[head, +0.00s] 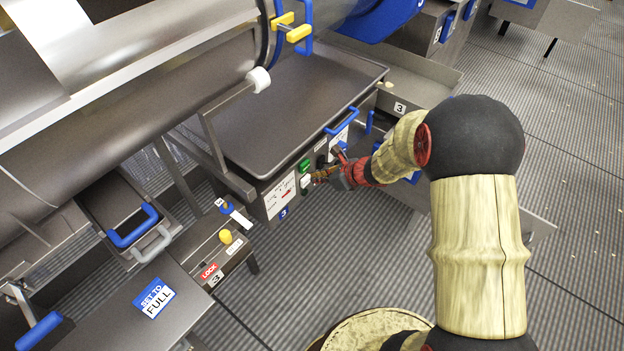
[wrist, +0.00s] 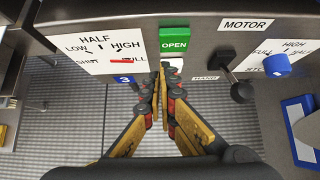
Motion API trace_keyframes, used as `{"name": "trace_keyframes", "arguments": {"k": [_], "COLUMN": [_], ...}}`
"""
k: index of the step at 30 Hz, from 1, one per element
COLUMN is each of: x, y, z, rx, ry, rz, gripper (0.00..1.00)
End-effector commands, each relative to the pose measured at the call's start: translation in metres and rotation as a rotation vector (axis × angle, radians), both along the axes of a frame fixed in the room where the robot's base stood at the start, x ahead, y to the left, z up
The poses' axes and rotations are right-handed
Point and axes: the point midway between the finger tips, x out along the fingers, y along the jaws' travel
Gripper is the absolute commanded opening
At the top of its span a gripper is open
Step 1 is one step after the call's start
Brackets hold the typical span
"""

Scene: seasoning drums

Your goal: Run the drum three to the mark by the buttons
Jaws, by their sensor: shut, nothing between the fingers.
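Drum three's grey control panel carries a blue 3 tag (wrist: 124,79). A white card (wrist: 88,50) lettered HALF, HIGH, SHUT and FULL has a short red mark (wrist: 121,60) between HIGH and FULL. Right of it are the green OPEN button (wrist: 174,39) and a white button (wrist: 173,62) partly hidden by my fingertips. The large steel drum (head: 150,85) lies above left in the head view. My gripper (head: 318,178) is shut and empty, its tips at the buttons; it also shows in the wrist view (wrist: 163,80). I cannot tell whether they touch.
Right of the buttons are a black lever knob (wrist: 242,92), a blue knob (wrist: 277,65) by a MOTOR label (wrist: 247,25), and a blue handle (head: 342,121). Lower left, a yellow knob (head: 225,237) sits near a red LOCK label (head: 209,272). The floor below the panel is clear.

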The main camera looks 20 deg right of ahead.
Motion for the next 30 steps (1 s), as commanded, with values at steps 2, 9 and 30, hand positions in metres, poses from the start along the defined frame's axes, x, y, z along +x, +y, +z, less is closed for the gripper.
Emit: {"name": "trace_keyframes", "arguments": {"k": [2,9,30], "x": [-0.011,-0.040,-0.058], "y": [-0.010,-0.030,-0.042], "z": [0.020,0.053,0.070], "rx": [0.000,-0.001,-0.002], "ry": [-0.002,0.000,0.002], "rz": [-0.004,-0.005,-0.003], "gripper": [0.00,0.00,0.00]}}
